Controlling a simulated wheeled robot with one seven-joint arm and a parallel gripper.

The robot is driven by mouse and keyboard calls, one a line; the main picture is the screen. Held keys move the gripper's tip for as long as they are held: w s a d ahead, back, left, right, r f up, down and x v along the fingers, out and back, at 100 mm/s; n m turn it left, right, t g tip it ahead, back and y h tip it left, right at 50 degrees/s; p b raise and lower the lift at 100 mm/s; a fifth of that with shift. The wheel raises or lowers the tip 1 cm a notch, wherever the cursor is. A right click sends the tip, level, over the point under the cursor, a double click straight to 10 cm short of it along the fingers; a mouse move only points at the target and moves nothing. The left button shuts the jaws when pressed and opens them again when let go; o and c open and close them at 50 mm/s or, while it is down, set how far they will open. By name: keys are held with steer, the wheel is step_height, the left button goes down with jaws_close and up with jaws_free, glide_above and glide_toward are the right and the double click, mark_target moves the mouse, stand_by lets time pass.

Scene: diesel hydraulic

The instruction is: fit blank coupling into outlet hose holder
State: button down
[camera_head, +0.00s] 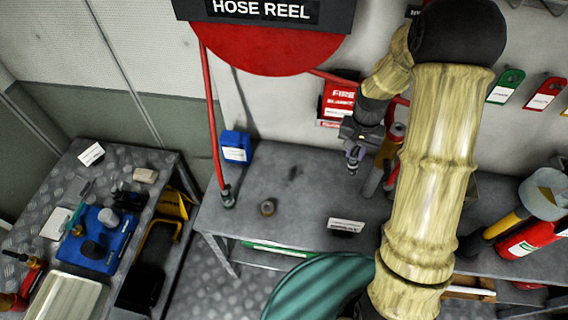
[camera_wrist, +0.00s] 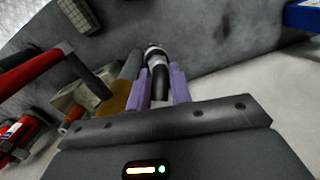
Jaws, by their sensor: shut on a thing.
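My gripper (camera_head: 352,158) hangs over the grey bench, right of its middle, pointing down. In the wrist view its purple fingers (camera_wrist: 159,72) are shut on a short dark cylinder with a silvery end (camera_wrist: 155,54), which I take to be the blank coupling. The fingers cover its sides. A small brownish round fitting with a dark opening (camera_head: 267,207) stands on the bench to the left, apart from my gripper. I cannot tell whether it is the outlet hose holder; no label there is readable.
A red hose (camera_head: 212,120) hangs from the reel to a dark end on the bench (camera_head: 227,196). A blue box (camera_head: 235,146) stands at the back left. A small sign (camera_head: 346,225) is at the front edge. Upright cylinders (camera_head: 385,155) stand close right of my gripper. The bench middle is mostly clear.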

steer(key=shift+w+d, duration=0.3)
steer(key=shift+w, duration=0.15)
steer(key=shift+s+d, duration=0.1)
steer(key=shift+s, duration=0.15)
steer(key=s+a+f+m+b, duration=0.1)
steer(key=s+a+f+b, duration=0.1)
steer(key=a, duration=0.6)
steer(key=s+a+f+m+y+b, duration=0.1)
steer(key=s+a+f+b, duration=0.1)
steer(key=a, duration=0.6)
steer(key=s+a+f+m+y+b, duration=0.1)
steer(key=s+a+f+b, duration=0.2)
steer(key=a, duration=0.5)
steer(key=shift+a+f+t+b, duration=0.3)
steer(key=shift+a+f+b, duration=0.05)
steer(key=shift+b, duration=0.2)
steer(key=shift+m, duration=0.8)
step_height(320, 180, down, 5)
steer(key=shift+f+b, duration=0.15)
steer(key=shift+b, duration=1.05)
